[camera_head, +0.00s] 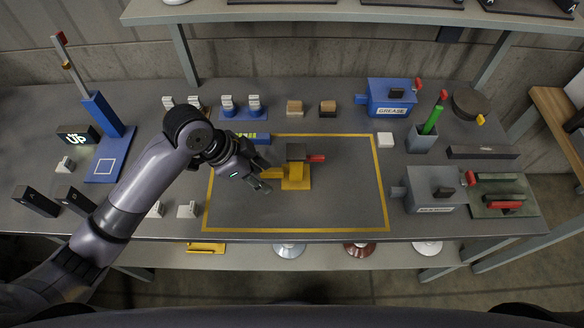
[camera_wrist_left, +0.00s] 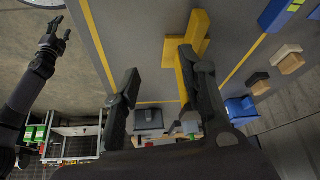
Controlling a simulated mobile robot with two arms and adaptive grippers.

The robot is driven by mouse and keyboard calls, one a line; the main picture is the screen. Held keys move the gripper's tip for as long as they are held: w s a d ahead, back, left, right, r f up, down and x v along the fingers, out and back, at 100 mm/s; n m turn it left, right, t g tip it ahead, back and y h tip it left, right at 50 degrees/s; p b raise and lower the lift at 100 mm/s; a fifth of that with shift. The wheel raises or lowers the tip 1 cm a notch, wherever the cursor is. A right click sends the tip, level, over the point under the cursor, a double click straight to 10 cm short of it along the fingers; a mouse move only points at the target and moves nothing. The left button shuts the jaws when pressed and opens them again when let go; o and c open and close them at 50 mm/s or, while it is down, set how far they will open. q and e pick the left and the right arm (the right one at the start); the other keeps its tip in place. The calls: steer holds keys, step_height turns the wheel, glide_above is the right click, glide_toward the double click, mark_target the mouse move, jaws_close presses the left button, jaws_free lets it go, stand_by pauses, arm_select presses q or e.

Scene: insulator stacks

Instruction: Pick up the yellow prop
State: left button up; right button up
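The yellow prop (camera_head: 297,181) stands inside the yellow outline on the grey table, with a flat base and an arm reaching left toward my left gripper. A dark block with a red handle (camera_head: 315,158) sits at its top or just behind it; I cannot tell if they are joined. My left gripper (camera_head: 264,181) is open, close to the prop's left end. In the left wrist view the prop (camera_wrist_left: 196,32) shows beside the right-hand finger, which covers part of it; contact is unclear. My right gripper (camera_wrist_left: 60,37) shows small in the left wrist view, away from the table, its fingers apart.
A blue grease box (camera_head: 391,97), a grey box (camera_head: 431,184) and a green-handled tool (camera_head: 432,121) stand to the right. Small blocks (camera_head: 295,107) line the back. A blue stand (camera_head: 101,115) is at left.

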arm_select(q)
steer(key=w+a+r+m+g, duration=0.1)
steer(key=w+a+r+m, duration=0.25)
steer(key=w+r, duration=0.35)
steer(key=p, duration=0.2)
glide_above(274, 170)
steer(key=a, duration=0.2)
steer(key=shift+y, duration=0.4)
steer(key=f, duration=0.9)
steer(key=shift+s+a+f, duration=0.15)
steer(key=shift+s+f, duration=0.05)
steer(key=shift+f, duration=0.15)
steer(key=p+x, duration=0.2)
steer(key=x, duration=0.2)
steer(key=shift+w+f, duration=0.1)
steer(key=shift+f, duration=0.2)
steer(key=shift+d+f, duration=0.3)
steer(key=shift+f, duration=0.15)
jaws_close()
steer(key=shift+w+r, duration=0.1)
